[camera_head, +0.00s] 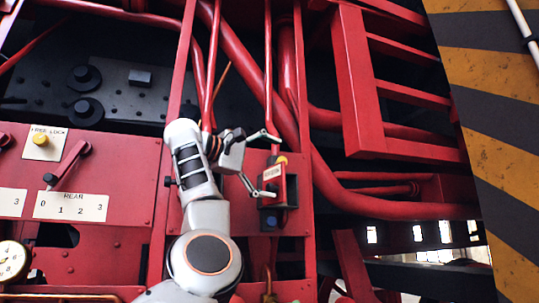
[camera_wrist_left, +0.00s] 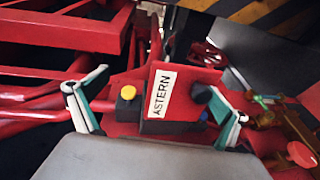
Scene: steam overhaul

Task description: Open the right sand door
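No part that I can identify as the right sand door shows in either view. My left gripper (camera_head: 262,163) is open in front of the red panel, its fingers pointing right. It also shows in the left wrist view (camera_wrist_left: 155,112), with one finger on each side of a red block labelled ASTERN (camera_wrist_left: 180,85). I cannot tell whether the fingers touch it. The same block (camera_head: 273,184) is small and partly hidden in the head view. My right gripper is not in view.
A yellow button (camera_head: 282,160) sits by the block. A REAR lever (camera_head: 66,164) and a FREE LOCK plate (camera_head: 44,143) are on the left panel. Red pipes (camera_head: 240,60) and a red ladder-like frame (camera_head: 355,80) rise behind. A striped surface (camera_head: 500,150) stands at right.

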